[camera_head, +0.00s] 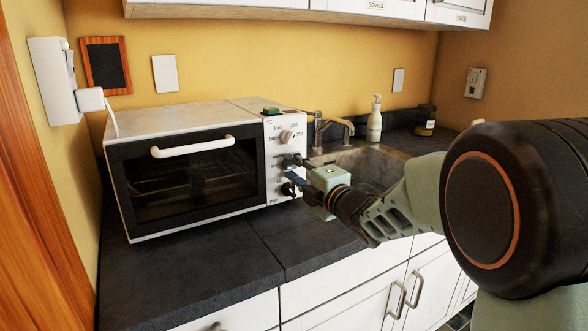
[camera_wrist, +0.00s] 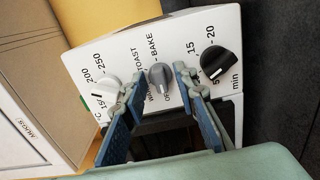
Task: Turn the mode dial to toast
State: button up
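The toaster oven (camera_head: 185,165) stands on the dark counter with its door shut. Its control panel (camera_wrist: 215,30) fills the upper middle of the wrist view. The grey mode dial (camera_wrist: 160,76) sits mid-panel, between the white temperature dial and black timer dial. TOAST and BAKE labels show beside it; I cannot tell where it points. My gripper (camera_wrist: 157,76) is open, with one blue-padded finger on each side of the mode dial. I cannot tell whether they touch it. In the head view my gripper (camera_head: 300,170) is at the panel and partly hides the mode dial.
The white temperature dial (camera_wrist: 106,86) and black timer dial (camera_wrist: 217,62) are close beside my fingers. A sink with a tap (camera_head: 335,128) and a soap bottle (camera_head: 375,120) are right of the oven. The counter (camera_head: 190,268) in front of the oven is clear.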

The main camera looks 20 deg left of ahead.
grip_shut()
jog(key=shift+m, duration=0.4)
jog(key=m, duration=0.4)
jog(key=shift+b, duration=0.3)
jog(key=m+p, duration=0.1)
jog(key=m, duration=0.5)
jog(key=shift+m, duration=0.4)
jog(key=m+p, duration=0.3)
jog(key=m, duration=0.3)
jog(key=shift+r, duration=0.1)
jog(key=m+p, duration=0.2)
jog(key=m, duration=0.4)
jog(key=shift+p, duration=0.4)
jog(key=shift+m, duration=0.3)
